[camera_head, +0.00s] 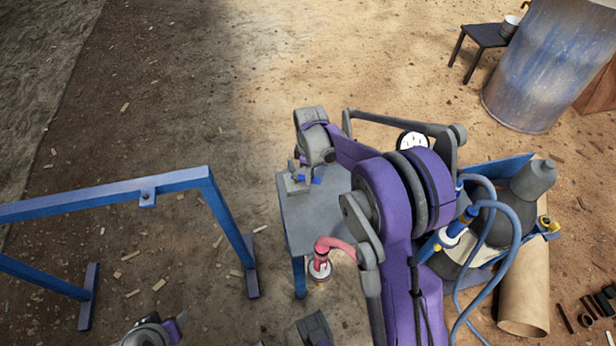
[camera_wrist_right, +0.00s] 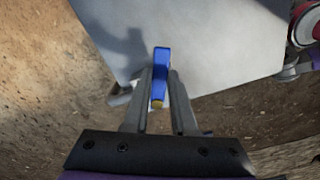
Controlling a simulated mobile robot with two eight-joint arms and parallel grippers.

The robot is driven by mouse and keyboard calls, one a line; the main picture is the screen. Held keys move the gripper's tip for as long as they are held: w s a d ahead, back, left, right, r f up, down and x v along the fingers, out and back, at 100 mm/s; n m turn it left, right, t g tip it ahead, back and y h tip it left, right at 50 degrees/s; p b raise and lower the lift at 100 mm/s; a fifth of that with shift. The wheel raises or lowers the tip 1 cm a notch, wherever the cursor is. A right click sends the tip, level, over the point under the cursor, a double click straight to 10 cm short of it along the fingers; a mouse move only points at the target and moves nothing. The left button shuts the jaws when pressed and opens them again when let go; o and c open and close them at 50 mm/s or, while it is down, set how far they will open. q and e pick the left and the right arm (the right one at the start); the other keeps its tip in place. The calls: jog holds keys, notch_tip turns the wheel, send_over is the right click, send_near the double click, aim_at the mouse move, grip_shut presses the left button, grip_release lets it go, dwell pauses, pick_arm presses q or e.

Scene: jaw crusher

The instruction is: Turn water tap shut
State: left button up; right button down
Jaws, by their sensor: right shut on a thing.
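The water tap's blue handle (camera_wrist_right: 161,72), with a yellow end, stands between the two fingers of my right gripper (camera_wrist_right: 158,92) in the right wrist view. The fingers are shut on it, one on each side. In the head view my right gripper (camera_head: 297,174) is at the far left corner of a small grey table, with bits of blue beside it. The tap's body is mostly hidden by the gripper. Part of my left arm (camera_head: 150,332) shows at the bottom edge; its fingers are not visible.
The grey table (camera_head: 305,218) has blue legs. A red bent pipe (camera_head: 334,245) is at its near side. A blue frame (camera_head: 105,194) stands left. Blue hoses (camera_head: 518,225) and a tan cylinder (camera_head: 524,295) are right. A blue barrel (camera_head: 545,65) and dark stool (camera_head: 484,36) stand far right.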

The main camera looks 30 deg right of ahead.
jog(key=shift+w+d+n, duration=0.15)
jog(key=shift+w+n, duration=0.15)
jog(key=shift+n, duration=0.55)
jog(key=shift+w+d+n, duration=0.2)
jog(key=shift+w+n, duration=0.15)
jog(key=shift+n, duration=0.45)
jog(key=shift+w+d+n, duration=0.15)
jog(key=shift+w+n, duration=0.15)
jog(key=shift+n, duration=0.55)
jog(key=c, duration=0.7)
grip_release()
jog(key=shift+r, duration=0.1)
notch_tip(320, 180, up, 11)
jog(key=shift+f+p, duration=0.15)
jog(key=shift+p, duration=0.6)
